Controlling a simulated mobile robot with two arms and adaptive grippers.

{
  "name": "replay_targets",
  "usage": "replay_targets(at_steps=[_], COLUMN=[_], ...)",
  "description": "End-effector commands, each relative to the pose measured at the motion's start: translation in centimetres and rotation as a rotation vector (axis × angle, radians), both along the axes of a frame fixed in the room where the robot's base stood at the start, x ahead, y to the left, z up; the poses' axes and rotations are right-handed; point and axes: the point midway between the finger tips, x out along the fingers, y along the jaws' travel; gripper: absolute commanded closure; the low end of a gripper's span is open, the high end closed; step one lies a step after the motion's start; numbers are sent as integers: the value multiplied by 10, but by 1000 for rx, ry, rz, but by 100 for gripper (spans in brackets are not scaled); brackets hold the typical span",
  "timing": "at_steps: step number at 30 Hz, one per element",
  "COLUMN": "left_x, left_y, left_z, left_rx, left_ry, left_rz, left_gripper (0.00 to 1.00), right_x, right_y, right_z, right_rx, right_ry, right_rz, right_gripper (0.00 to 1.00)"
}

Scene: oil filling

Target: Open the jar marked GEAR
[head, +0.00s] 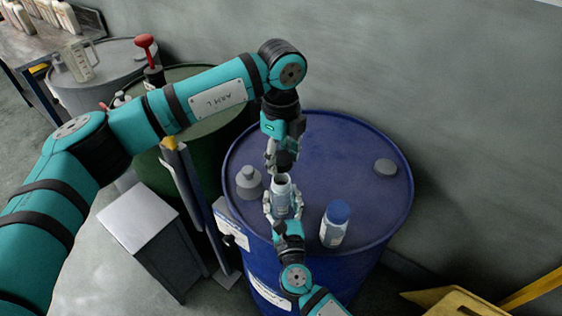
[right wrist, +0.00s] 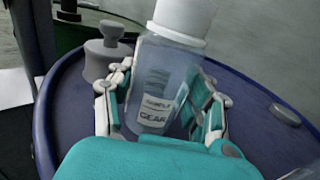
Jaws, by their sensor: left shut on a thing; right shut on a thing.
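The clear jar (right wrist: 158,85) carries a label reading SAMPLE and GEAR (right wrist: 153,115). It stands nearly upright over the blue drum, and it also shows in the head view (head: 281,192). My right gripper (head: 283,207) is shut around its body, with fingers on both sides. The jar's pale neck (right wrist: 182,18) is in view, and its top looks open from above. My left gripper (head: 284,150) is just above the jar, pointing down and shut on a dark cap (head: 285,161), apart from the neck. The cap is partly hidden by the fingers.
On the blue drum (head: 340,135) stand a grey stepped weight-like piece (head: 249,183), a blue-capped jar (head: 335,223) and a low grey disc (head: 385,167). A green drum (head: 205,135) and a grey cabinet (head: 140,220) are to the left. The drum's back is clear.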

Motion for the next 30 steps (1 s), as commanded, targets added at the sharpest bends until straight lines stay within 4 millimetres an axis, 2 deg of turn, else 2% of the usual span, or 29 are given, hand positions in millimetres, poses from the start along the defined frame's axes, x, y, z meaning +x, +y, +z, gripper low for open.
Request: replay_targets(at_steps=[3, 4, 9, 20, 23, 30], left_x=[0, 0, 0, 0, 0, 0], left_y=[0, 0, 0, 0, 0, 0], left_z=[0, 0, -1, -1, -1, -1], left_rx=[0, 0, 0, 0, 0, 0], left_ry=[0, 0, 0, 0, 0, 0], left_rz=[0, 0, 0, 0, 0, 0], left_gripper=[94, 94, 94, 94, 94, 94], right_x=[0, 0, 0, -5, -17, -67], right_y=[0, 0, 0, -1, -2, -10], right_z=[0, 0, 0, -1, -2, -2], right_rx=[0, 0, 0, 0, 1, 0], right_ry=[1, 0, 0, 2, 3, 4], right_rz=[0, 0, 0, 0, 1, 1], right_gripper=[100, 44, 22, 21, 21, 21])
